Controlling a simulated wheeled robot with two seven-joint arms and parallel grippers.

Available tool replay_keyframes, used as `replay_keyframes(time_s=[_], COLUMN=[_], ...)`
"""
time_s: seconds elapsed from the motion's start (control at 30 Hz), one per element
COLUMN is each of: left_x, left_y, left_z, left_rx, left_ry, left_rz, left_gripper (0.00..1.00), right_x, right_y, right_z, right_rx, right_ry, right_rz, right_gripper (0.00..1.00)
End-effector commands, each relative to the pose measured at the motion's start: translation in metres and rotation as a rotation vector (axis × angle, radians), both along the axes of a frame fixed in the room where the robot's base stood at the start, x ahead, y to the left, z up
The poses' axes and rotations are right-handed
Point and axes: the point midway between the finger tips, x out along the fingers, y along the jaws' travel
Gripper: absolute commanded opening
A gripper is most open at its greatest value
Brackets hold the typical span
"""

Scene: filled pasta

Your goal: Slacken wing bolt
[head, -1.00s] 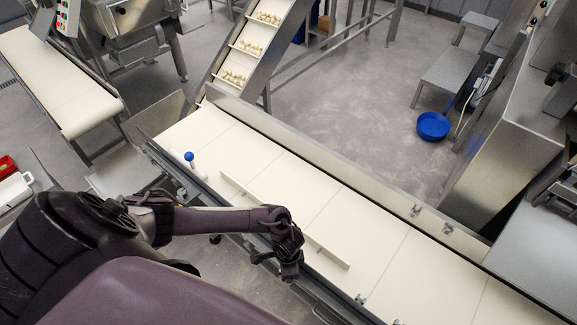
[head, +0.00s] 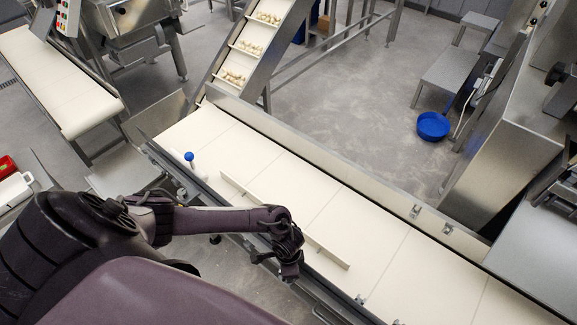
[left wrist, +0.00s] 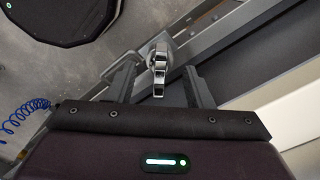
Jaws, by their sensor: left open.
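In the left wrist view a small metal wing bolt (left wrist: 158,66) stands on the conveyor's side rail. My left gripper (left wrist: 156,82) is open, with one finger on each side of the wing bolt. I cannot tell whether either finger touches it. In the head view my left gripper (head: 287,262) hangs at the near edge of the white conveyor belt (head: 375,260), and the wing bolt there is hidden behind it. Another small metal fitting (head: 361,299) shows on the near rail to the right. My right gripper is not in view.
A long cream guide bar (head: 240,190) lies slantwise over the belt, passing behind my left gripper. A blue ball knob (head: 189,156) stands at the near rail further left. An inclined conveyor (head: 250,48) with pasta pieces joins the far left end. A blue bowl (head: 433,126) sits beyond.

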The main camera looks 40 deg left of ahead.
Motion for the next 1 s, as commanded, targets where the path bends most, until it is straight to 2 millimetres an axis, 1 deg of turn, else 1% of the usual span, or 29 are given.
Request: replay_keyframes(time_s=[0.17,0.7,1.0], left_x=[0.000,0.000,0.000], left_y=[0.000,0.000,0.000], left_z=[0.010,0.052,0.070], left_rx=[0.000,0.000,-0.001], left_ry=[0.000,0.000,0.001], left_rz=[0.000,0.001,0.000], left_gripper=[0.47,0.47,0.47], right_x=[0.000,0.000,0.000], right_y=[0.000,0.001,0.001], right_z=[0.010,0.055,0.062], right_rx=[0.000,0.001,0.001], right_ry=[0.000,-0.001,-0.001], right_rz=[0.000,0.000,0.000], right_gripper=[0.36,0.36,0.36])
